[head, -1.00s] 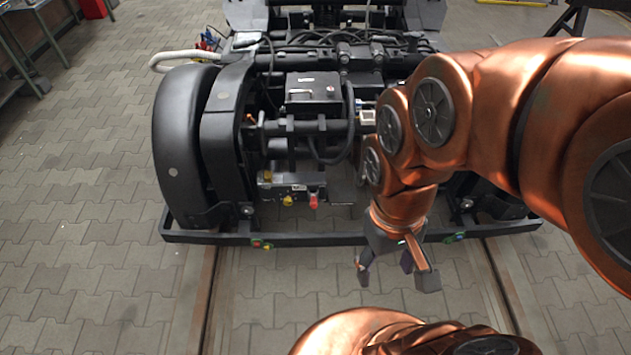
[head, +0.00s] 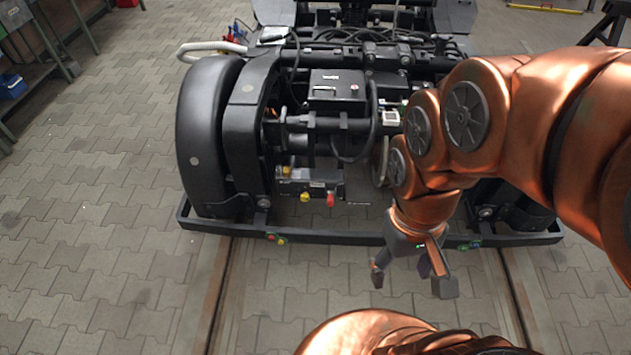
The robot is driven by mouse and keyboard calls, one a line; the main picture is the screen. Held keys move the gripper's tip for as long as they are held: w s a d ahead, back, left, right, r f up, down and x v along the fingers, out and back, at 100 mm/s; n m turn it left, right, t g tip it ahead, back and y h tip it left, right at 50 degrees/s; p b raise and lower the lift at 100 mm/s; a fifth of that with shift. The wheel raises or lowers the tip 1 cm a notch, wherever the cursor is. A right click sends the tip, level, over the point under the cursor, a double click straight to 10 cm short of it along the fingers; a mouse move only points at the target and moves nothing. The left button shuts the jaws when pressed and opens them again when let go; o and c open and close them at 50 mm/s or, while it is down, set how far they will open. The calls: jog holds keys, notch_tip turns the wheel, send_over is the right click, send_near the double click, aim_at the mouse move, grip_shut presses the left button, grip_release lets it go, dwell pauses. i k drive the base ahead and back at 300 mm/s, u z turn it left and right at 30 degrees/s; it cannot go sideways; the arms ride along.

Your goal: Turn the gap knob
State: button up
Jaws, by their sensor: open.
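The tram bogie (head: 246,120) stands ahead on rails. Low on its front, a small unit (head: 315,186) carries a yellow knob (head: 305,196) and a red knob (head: 330,199). I cannot tell which of these, if either, is the gap knob. My gripper (head: 413,282) hangs open and empty, pointing down, in front of the bogie's front bar and to the right of the knobs. My copper arm hides part of the bogie's right side.
A black bar (head: 340,237) runs along the bogie's front, with small red and yellow buttons (head: 275,237) at left and green and blue ones (head: 470,245) at right. The paved floor (head: 100,220) at left is clear. A workbench (head: 40,50) stands at far left.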

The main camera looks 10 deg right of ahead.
aim_at(305, 196)
jog(key=u, duration=2.05)
jog(key=i, duration=1.65)
jog(key=z, duration=2.35)
